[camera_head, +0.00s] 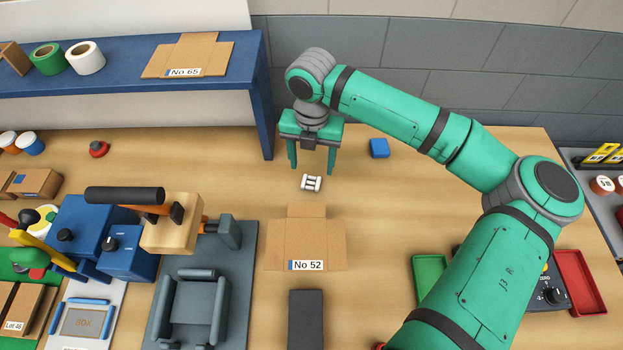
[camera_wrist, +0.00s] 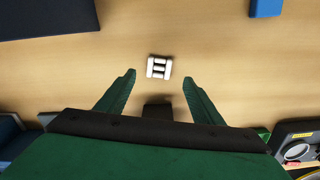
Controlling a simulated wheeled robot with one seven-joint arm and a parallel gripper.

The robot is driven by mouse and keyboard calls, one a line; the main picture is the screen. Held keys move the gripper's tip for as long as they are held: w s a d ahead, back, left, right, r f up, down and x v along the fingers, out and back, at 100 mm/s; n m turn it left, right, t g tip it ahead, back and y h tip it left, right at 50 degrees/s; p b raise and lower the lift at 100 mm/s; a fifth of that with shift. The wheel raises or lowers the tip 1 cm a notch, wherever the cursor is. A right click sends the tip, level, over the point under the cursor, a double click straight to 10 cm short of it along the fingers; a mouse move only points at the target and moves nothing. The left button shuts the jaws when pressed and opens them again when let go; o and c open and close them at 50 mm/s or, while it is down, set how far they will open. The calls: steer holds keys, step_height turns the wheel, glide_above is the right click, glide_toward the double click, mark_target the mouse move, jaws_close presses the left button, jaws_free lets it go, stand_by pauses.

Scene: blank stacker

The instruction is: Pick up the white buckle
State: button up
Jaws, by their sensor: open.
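The white buckle (camera_head: 311,183) is a small white piece with dark slots, lying flat on the wooden table. It also shows in the wrist view (camera_wrist: 159,67), a little beyond the fingertips and roughly centred between them. My gripper (camera_head: 311,170) is green and points down above the table, close to the buckle. In the wrist view my gripper (camera_wrist: 159,74) has its two fingers spread wide apart with nothing between them. The buckle is not touched by either finger as far as I can see.
A flat cardboard blank labelled No 52 (camera_head: 306,240) lies in front of the buckle. A blue block (camera_head: 379,148) sits to the right. A blue raised shelf (camera_head: 262,100) stands at the back left. A grey fixture (camera_head: 205,290) is front left. Bare table surrounds the buckle.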

mark_target(311, 181)
steer(key=shift+f, duration=3.35)
steer(key=shift+s, duration=0.1)
steer(key=shift+a, duration=0.1)
steer(key=c, duration=1.1)
